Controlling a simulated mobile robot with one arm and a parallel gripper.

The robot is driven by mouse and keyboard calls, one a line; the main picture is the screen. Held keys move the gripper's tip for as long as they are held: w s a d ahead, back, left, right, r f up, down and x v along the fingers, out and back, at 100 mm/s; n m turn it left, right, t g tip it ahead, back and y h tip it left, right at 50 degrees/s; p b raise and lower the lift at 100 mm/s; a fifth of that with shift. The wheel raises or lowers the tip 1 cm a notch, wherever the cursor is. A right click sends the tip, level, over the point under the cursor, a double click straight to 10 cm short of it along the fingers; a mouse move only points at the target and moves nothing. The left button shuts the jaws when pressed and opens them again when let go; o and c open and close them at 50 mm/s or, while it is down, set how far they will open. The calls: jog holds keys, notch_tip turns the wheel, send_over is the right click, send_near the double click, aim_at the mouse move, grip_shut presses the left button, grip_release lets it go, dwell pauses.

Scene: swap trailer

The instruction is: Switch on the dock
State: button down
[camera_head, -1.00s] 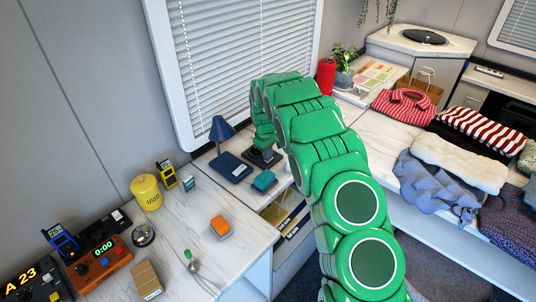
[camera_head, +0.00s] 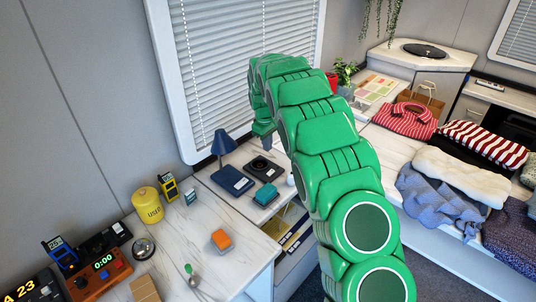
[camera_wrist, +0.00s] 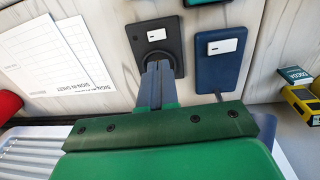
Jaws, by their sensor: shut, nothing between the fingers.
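A flat black square unit with a round pad, which looks like the dock (camera_head: 263,168), lies on the counter below the window. In the wrist view the dock (camera_wrist: 136,30) has a small white rocker or label on its face, and my fingers hide part of its round pad. My gripper (camera_wrist: 158,68) is shut and empty, with its tips over the round pad. In the head view my gripper (camera_head: 266,143) is at the arm's end, just above and behind the dock. Whether the tips touch it cannot be told.
A blue lamp (camera_head: 223,141) stands beside the dock; its blue base (camera_wrist: 221,75) also bears a white rocker. A teal block (camera_head: 265,194) lies in front. Paper sheets (camera_wrist: 45,60) lie on the other side. The window blinds (camera_head: 240,70) are close behind the arm.

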aim_at(272, 170)
jog(key=shift+r, duration=0.75)
jog(key=shift+w+d+r+t+h, duration=0.15)
jog(key=shift+d+t+h, duration=0.05)
jog(key=shift+t+h, duration=0.1)
jog(key=f, duration=0.4)
jog(key=w+d+f, duration=0.1)
jog(key=f, duration=0.9)
jog(key=shift+w+d, duration=0.2)
jog(key=shift+w, duration=0.05)
